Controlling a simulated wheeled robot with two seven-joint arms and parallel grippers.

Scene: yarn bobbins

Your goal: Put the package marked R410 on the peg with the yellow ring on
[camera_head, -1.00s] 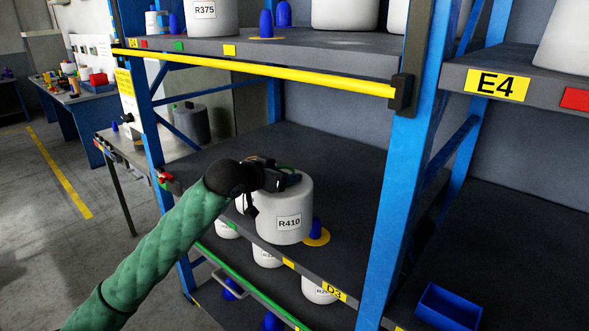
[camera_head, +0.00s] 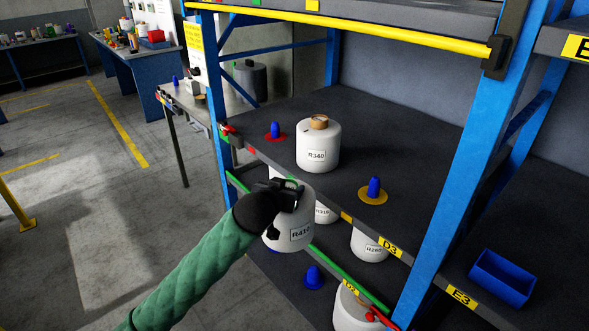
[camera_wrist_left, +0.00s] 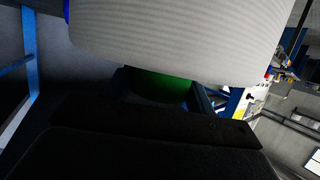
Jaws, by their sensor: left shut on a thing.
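The white package marked R410 (camera_head: 300,234) is held at its top by my left gripper (camera_head: 287,193). It hangs roughly upright in front of the middle shelf's front edge. In the left wrist view the white package (camera_wrist_left: 180,40) fills the top, with a green core (camera_wrist_left: 158,86) at the dark gripper. The fingertips are mostly hidden. The blue peg (camera_head: 374,186) with the yellow ring (camera_head: 372,197) around its base stands bare on the D3 shelf, to the right of and behind R410. My right gripper is not in view.
Package R340 (camera_head: 318,146) stands on the same shelf (camera_head: 400,135), between the yellow-ring peg and a bare blue peg with a red ring (camera_head: 275,136). A yellow bar (camera_head: 340,30) crosses above. A blue upright (camera_head: 450,150) stands right. Several packages sit below.

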